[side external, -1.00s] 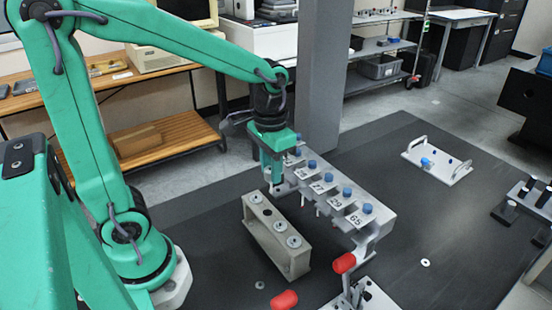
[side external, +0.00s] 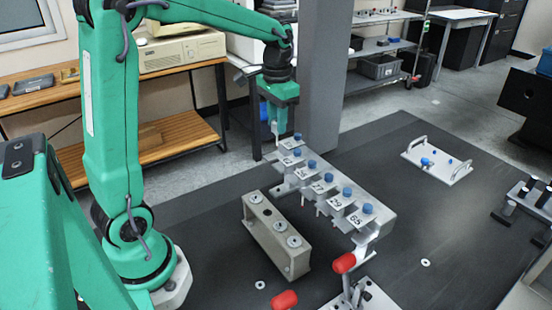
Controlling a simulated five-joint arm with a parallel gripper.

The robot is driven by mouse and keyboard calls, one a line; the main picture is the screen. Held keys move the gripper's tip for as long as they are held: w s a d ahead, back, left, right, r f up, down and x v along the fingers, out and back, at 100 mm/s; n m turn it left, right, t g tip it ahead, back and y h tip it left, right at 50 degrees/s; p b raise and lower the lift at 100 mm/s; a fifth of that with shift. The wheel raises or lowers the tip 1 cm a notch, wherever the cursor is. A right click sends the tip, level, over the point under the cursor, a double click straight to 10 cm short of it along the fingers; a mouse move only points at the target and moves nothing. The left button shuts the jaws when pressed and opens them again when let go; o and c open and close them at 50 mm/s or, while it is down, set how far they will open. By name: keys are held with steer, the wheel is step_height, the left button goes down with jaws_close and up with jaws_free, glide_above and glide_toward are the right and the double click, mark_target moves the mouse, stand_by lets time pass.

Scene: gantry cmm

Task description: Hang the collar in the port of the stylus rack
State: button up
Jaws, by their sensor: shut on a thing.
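My gripper (side external: 274,124) is held up above the far left end of the grey stylus rack (side external: 374,223). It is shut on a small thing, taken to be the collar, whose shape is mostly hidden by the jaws. A little blue shows beside the jaws. The rack has a row of numbered ports, several with blue-capped pieces in them. The gripper's tip appears just left of the farthest blue cap (side external: 298,137). I cannot tell whether the held thing touches the rack.
A beige block (side external: 292,262) with pale ringed discs and a dark open hole stands in front of the rack. Red-handled clamps (side external: 344,263) stand near the rack's near end. A grey column (side external: 321,90) rises behind the gripper. A white tray (side external: 445,172) lies at right.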

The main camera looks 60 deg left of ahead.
mark_target(277, 145)
steer(key=shift+f, duration=0.2)
steer(key=shift+f, duration=3.9)
steer(key=shift+f, duration=0.35)
steer(key=o, duration=1.1)
steer(key=shift+c, duration=0.2)
steer(key=shift+r, duration=3.9)
